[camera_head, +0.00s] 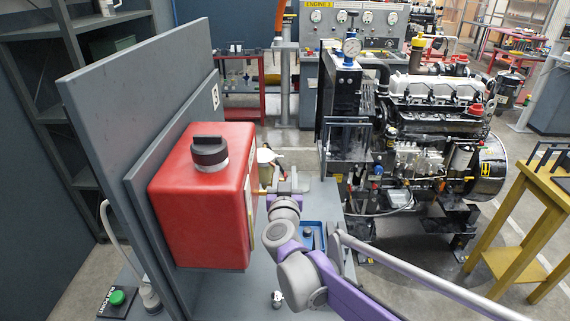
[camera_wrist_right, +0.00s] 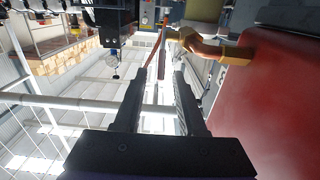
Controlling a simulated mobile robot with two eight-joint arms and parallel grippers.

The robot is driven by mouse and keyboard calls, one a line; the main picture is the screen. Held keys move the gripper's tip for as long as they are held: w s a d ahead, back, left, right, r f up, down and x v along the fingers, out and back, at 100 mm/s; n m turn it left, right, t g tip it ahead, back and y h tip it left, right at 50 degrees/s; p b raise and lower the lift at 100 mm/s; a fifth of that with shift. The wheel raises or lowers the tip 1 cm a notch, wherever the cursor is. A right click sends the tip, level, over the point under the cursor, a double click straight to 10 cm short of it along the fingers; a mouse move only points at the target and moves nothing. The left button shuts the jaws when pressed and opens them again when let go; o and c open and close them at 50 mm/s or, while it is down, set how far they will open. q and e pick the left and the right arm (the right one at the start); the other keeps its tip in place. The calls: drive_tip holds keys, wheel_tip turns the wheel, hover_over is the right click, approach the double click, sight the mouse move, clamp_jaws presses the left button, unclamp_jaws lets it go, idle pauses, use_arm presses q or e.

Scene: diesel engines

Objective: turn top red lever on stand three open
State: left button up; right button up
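A red tank (camera_head: 203,190) with a black cap is fixed to an upright grey panel in the head view. It also shows at the right of the wrist view (camera_wrist_right: 280,95). Brass pipe fittings (camera_wrist_right: 205,47) come out of its side. A thin orange-red piece (camera_wrist_right: 160,45), perhaps the lever, reaches down from the fittings; I cannot tell exactly how it joins them. My right gripper (camera_head: 285,183) is beside the tank's right side. In the wrist view its two fingers (camera_wrist_right: 157,85) are apart, with no grip visible. My left gripper is out of view.
A blue tray (camera_head: 313,236) lies on the grey stand top (camera_head: 232,290) below my right arm. A diesel engine (camera_head: 430,130) stands to the right, with a yellow table (camera_head: 545,195) beyond. A green button (camera_head: 117,297) is at the lower left.

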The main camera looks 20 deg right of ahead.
drive_tip(key=x, duration=0.4)
clamp_jaws()
idle(0.4)
